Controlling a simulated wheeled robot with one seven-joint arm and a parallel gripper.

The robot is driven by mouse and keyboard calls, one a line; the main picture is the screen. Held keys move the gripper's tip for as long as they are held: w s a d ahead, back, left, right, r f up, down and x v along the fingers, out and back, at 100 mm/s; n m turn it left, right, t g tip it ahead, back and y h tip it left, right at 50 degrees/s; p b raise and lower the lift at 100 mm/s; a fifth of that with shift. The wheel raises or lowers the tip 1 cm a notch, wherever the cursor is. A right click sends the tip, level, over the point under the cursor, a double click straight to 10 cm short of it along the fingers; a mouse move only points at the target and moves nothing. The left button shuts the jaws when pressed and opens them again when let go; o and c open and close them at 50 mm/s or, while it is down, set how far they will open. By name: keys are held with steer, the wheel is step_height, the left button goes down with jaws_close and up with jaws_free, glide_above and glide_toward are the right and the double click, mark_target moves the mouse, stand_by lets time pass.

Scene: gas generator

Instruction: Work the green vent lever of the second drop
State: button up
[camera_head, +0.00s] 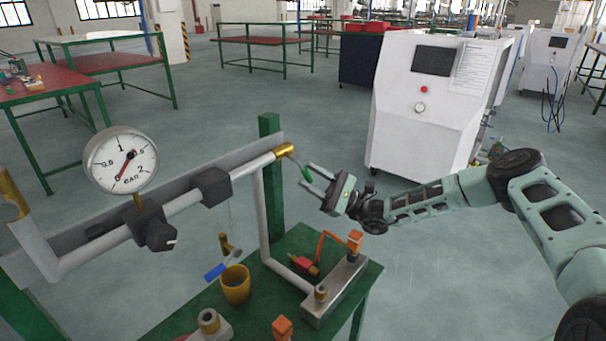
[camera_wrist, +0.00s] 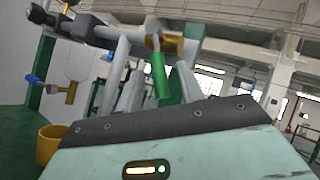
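The green vent lever (camera_head: 307,174) hangs down from the brass fitting (camera_head: 284,150) at the right end of the pipe. It also shows near the middle of the wrist view (camera_wrist: 161,76), below the brass fitting (camera_wrist: 165,43). My gripper (camera_head: 309,177) is open, with its fingertips at the lever. In the wrist view the lever appears between the two grey fingers (camera_wrist: 156,88), with a gap to at least one side. I cannot tell whether a finger touches it.
A pressure gauge (camera_head: 122,160) stands on the pipe at left. A yellow cup (camera_head: 236,284) and a blue-handled tap (camera_head: 222,265) are below the pipe, over the green table (camera_head: 366,277). A grey block (camera_head: 335,291) stands on the table. A white cabinet (camera_head: 425,120) stands behind my arm.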

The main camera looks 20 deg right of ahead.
steer(key=b+v, duration=0.1)
steer(key=v, duration=1.3)
steer(key=shift+b, duration=0.4)
steer(key=shift+r, duration=0.15)
steer(key=c, duration=0.7)
steer(key=r+n+g+h, duration=0.1)
steer(key=r+n, duration=0.1)
steer(key=w+r+n+g+h, duration=0.1)
steer(key=r+n, duration=0.1)
steer(key=d+r+n+h, duration=0.1)
steer(key=r+n, duration=0.1)
steer(key=n, duration=0.1)
steer(key=shift+w+d+r+g, duration=0.1)
steer(key=shift+w+r+g, duration=0.15)
steer(key=shift+g, duration=0.15)
jaws_close()
step_height(320, 180, up, 7)
steer(key=d+n+h, duration=0.2)
steer(key=n+h, duration=0.4)
steer(key=n, duration=0.2)
steer(key=s+p+x, duration=0.1)
steer(key=x, duration=1.1)
steer(key=shift+s+a+f+h, duration=0.3)
steer(key=shift+a+f, duration=0.05)
